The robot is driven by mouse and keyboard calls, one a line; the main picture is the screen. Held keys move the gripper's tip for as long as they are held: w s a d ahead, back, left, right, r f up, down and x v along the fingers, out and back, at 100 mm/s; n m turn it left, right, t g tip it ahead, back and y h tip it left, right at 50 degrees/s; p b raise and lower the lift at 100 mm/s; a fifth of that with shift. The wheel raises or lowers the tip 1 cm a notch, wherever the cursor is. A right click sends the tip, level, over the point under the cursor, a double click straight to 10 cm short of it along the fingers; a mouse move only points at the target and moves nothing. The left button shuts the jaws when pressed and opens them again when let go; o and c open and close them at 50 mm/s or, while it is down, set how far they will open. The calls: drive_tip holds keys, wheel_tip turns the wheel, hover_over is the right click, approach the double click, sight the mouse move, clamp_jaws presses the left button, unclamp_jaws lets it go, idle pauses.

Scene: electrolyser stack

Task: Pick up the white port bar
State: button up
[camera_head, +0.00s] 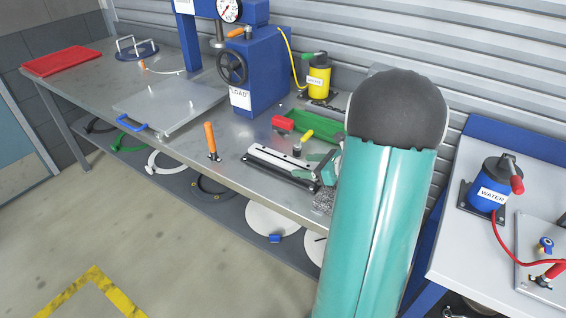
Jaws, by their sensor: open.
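The white port bar (282,163) lies on the grey metal workbench (232,136), with small dark spots along its top. A dark strip runs along its near side; I cannot tell whether it is a holder or a separate part. My gripper (322,176) shows as small teal and dark parts at the bar's right end, partly hidden by my large teal arm link. It is open, and I cannot tell whether it touches the bar.
An orange-handled tool (211,139) stands left of the bar. A blue press (254,72) and yellow canister (318,80) stand further back. A side table (455,235) is at right.

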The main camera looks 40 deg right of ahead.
drive_tip(key=shift+x, duration=0.9)
drive_tip(key=shift+c, duration=0.4)
drive_tip(key=c, duration=1.1)
drive_tip(key=shift+r, duration=0.15)
